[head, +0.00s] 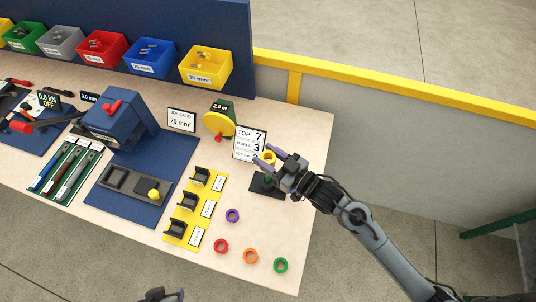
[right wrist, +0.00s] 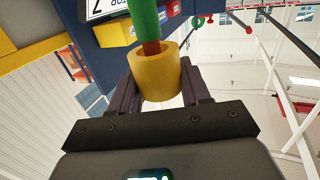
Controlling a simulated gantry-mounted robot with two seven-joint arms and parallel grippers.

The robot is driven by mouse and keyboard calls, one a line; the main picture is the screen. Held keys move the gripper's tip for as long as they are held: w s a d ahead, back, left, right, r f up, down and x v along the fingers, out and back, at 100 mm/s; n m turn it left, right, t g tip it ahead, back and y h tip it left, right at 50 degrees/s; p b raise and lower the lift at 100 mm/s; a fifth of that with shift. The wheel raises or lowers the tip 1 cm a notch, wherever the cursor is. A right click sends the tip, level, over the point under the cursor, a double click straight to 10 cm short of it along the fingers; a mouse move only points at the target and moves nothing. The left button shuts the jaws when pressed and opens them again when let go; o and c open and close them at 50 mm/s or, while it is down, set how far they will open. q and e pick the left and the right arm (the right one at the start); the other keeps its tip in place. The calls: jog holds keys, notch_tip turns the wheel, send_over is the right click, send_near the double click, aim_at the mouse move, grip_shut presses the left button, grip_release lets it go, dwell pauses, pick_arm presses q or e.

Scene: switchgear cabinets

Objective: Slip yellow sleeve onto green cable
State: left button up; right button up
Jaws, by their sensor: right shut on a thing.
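My right gripper (head: 265,154) is shut on the yellow sleeve (right wrist: 160,80), a short, thick-walled ring, with a finger on each side. The sleeve also shows small in the head view (head: 269,158). In the right wrist view the green cable (right wrist: 143,18) comes in from the top, with a bare reddish-brown core (right wrist: 151,47) at its end. The core's tip lies at the sleeve's opening; I cannot tell how far inside it is. The green jacket is outside the sleeve. My left gripper (head: 166,295) shows only partly at the bottom edge of the head view; its jaws are unclear.
Purple (head: 232,215), red (head: 221,246), orange (head: 250,256) and green (head: 281,265) rings lie at the table's front right. A black stand (head: 260,187) is under my right gripper. A card (head: 245,145) stands beside it.

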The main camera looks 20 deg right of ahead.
jog(key=shift+f+b, duration=0.85)
jog(key=shift+f, duration=0.8)
jog(key=o, duration=1.1)
jog(key=v, duration=1)
jog(key=shift+s+d, duration=0.25)
jog(key=shift+s, duration=0.1)
